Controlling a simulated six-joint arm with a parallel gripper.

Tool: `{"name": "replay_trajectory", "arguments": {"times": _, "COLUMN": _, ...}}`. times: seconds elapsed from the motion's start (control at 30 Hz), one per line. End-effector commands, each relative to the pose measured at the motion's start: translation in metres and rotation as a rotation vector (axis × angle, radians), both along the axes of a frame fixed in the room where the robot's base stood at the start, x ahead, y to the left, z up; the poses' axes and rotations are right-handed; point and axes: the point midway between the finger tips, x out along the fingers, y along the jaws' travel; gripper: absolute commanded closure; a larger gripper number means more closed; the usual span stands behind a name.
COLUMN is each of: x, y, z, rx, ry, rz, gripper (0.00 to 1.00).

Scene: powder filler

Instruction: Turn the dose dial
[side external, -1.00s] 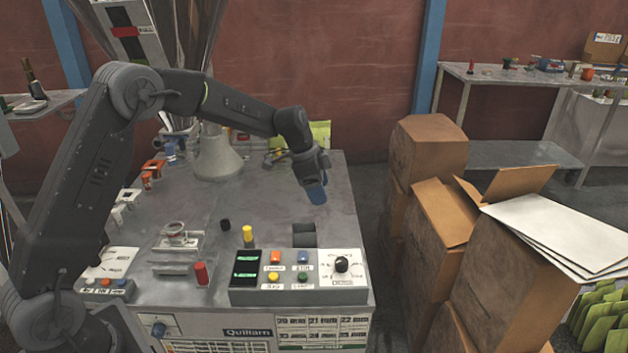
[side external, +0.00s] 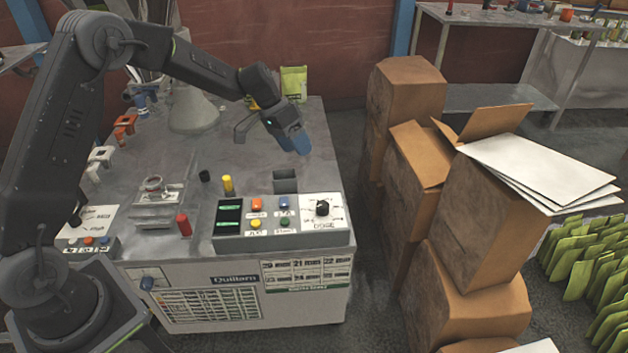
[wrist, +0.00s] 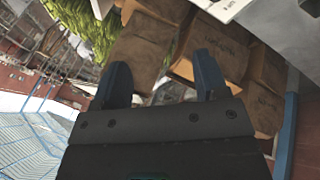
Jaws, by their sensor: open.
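The dose dial (side external: 322,208) is a black knob on a white plate with a DOSE label, at the right end of the grey control panel (side external: 283,238) in the side external view. My gripper (side external: 303,150) has blue fingers. It hangs above and behind the panel, up and slightly left of the dial in the picture, apart from it. In the wrist view the two fingers of my gripper (wrist: 160,75) stand wide apart with nothing between them. The dial does not show in the wrist view.
Orange and green buttons and a dark display sit left of the dial. A small grey open box (side external: 286,181) stands behind the panel. A yellow-topped post (side external: 227,184) and a red post (side external: 184,224) stand on the bench. Cardboard boxes (side external: 405,105) are stacked to the right.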

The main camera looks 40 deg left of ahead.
Motion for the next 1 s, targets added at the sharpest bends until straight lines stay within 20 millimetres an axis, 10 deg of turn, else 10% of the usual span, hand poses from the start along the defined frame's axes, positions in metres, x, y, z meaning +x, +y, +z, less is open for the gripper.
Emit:
{"name": "replay_trajectory", "arguments": {"times": 0.43, "x": 0.017, "y": 0.067, "z": -0.182, "rx": -0.984, "ry": 1.092, "rz": 1.477, "gripper": 0.33}}
{"name": "replay_trajectory", "arguments": {"times": 0.67, "x": 0.015, "y": 0.085, "z": -0.211, "rx": -1.156, "ry": 1.282, "rz": 1.678, "gripper": 0.33}}
{"name": "replay_trajectory", "arguments": {"times": 1.0, "x": 0.043, "y": 0.046, "z": -0.231, "rx": -1.154, "ry": 1.286, "rz": 1.678, "gripper": 0.33}}
